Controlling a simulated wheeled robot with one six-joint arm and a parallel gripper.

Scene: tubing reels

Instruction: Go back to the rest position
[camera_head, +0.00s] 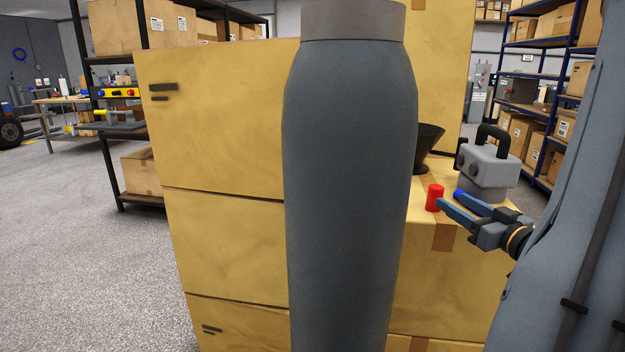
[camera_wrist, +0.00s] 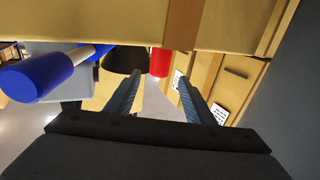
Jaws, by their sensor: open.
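My gripper (camera_head: 458,204) is at the right in the head view, beside the yellow box stack. Its two fingers are apart in the wrist view (camera_wrist: 160,88), with nothing between them. A red cylinder (camera_head: 434,197) stands on the lower box top just left of the fingertips. It also shows beyond the fingers in the wrist view (camera_wrist: 160,62). A grey device with a black handle (camera_head: 489,165) stands behind my gripper. A blue cylinder on a pale rod (camera_wrist: 36,78) lies left of the fingers in the wrist view.
A black bowl-like funnel (camera_head: 428,140) stands behind the red cylinder. Tall yellow boxes (camera_head: 215,120) fill the middle, partly hidden by my own grey body part. Shelving with cartons (camera_head: 537,105) stands at the back right. Open grey floor (camera_head: 80,250) lies at left.

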